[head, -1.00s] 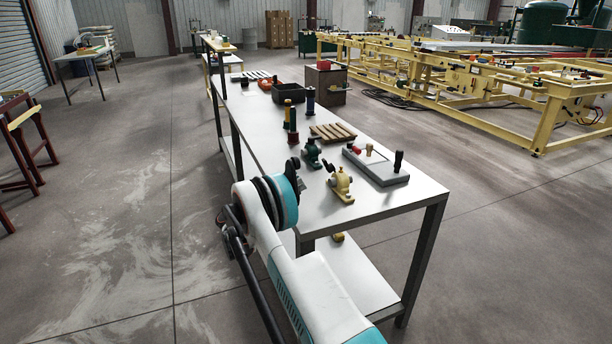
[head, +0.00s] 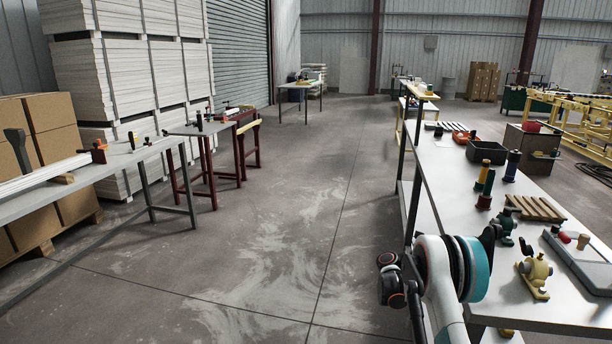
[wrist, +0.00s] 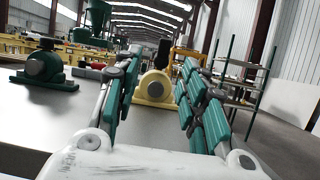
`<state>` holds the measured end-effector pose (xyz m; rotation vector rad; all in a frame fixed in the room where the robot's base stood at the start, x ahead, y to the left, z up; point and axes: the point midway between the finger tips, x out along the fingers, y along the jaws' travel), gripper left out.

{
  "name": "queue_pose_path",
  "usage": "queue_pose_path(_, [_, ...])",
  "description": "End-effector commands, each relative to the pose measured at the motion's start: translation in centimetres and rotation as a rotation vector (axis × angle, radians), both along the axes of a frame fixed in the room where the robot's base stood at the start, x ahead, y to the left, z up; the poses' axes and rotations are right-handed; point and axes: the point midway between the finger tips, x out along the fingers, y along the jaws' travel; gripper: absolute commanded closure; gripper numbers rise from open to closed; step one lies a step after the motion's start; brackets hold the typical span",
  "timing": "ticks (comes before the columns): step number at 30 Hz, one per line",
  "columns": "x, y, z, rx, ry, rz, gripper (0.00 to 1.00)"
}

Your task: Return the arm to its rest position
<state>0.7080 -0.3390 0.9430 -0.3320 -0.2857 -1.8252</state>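My gripper (wrist: 160,72) shows in the wrist view with its two teal-padded fingers spread apart and nothing held between them. A yellow fixture (wrist: 154,90) stands on the bench beyond the fingers, in the gap between them. A green fixture (wrist: 44,72) sits on the bench to the left of the fingers. In the head view my white arm with a teal ring rises at lower right beside the bench's near end. The yellow fixture (head: 535,274) and green fixture (head: 503,224) show just right of it. The gripper's fingers cannot be made out there.
The white bench (head: 445,165) runs away on the right, bearing dark and green cylinders (head: 486,188), a wooden slatted piece (head: 535,207), a grey board (head: 585,258) and a black bin (head: 486,152). Open floor (head: 290,210) lies left of it. A grey table (head: 90,165) stands far left.

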Motion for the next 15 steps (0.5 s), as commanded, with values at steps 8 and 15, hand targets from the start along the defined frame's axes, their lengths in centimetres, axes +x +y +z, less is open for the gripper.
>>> queue_pose_path(8, [0.2, -0.1, 5.8, 0.194, -0.192, 0.155, 0.62])
queue_pose_path(15, [-1.3, 1.2, 9.5, 0.385, -0.401, 0.262, 0.62])
